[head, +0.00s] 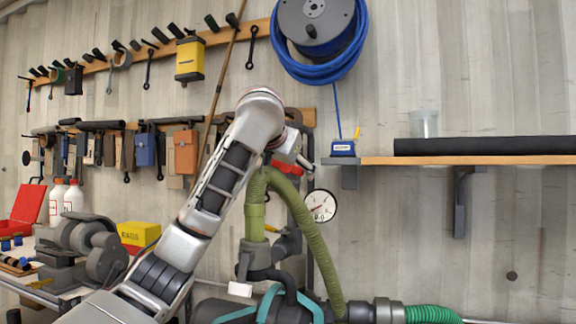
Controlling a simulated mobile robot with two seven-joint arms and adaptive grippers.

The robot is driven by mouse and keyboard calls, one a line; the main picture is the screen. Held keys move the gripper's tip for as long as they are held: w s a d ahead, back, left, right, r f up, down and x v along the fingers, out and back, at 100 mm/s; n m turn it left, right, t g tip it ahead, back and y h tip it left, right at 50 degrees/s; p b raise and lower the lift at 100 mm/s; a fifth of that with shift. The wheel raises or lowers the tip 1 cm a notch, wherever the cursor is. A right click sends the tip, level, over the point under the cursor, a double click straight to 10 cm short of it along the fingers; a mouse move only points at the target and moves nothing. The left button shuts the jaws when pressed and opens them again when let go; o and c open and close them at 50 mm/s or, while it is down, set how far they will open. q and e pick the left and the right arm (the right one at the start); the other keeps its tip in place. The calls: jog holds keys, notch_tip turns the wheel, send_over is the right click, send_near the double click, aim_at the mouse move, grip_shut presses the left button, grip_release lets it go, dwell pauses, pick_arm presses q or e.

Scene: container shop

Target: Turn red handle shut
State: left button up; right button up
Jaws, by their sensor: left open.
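My left arm reaches up from the bottom left, and its wrist bends down just above the green hose. My left gripper (304,163) is open beside the top of the hose, small and partly hidden by the wrist. A small red part (287,168), which looks like the red handle, shows right below the wrist, close to the gripper. Whether they touch I cannot tell, and much of the red part is covered. A round white gauge (320,206) is on the pipework just below right. My right gripper is not in view.
The thick green hose (316,240) arches over dark pipework (285,250) in front of the wall. A wooden shelf (480,160) is at the right, with a blue hose reel (318,30) above.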

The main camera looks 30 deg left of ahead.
pick_arm(q)
jog(key=shift+c, duration=0.3)
jog(key=c, duration=1.1)
jog(key=shift+o, duration=0.2)
jog(key=shift+f+n+h+b, duration=0.1)
jog(key=shift+n+h+b, duration=0.45)
jog(key=shift+b, duration=0.4)
jog(key=shift+n+h+b, duration=0.35)
jog(key=shift+n+b, duration=0.2)
jog(key=shift+n, duration=0.1)
jog(key=shift+r, duration=0.2)
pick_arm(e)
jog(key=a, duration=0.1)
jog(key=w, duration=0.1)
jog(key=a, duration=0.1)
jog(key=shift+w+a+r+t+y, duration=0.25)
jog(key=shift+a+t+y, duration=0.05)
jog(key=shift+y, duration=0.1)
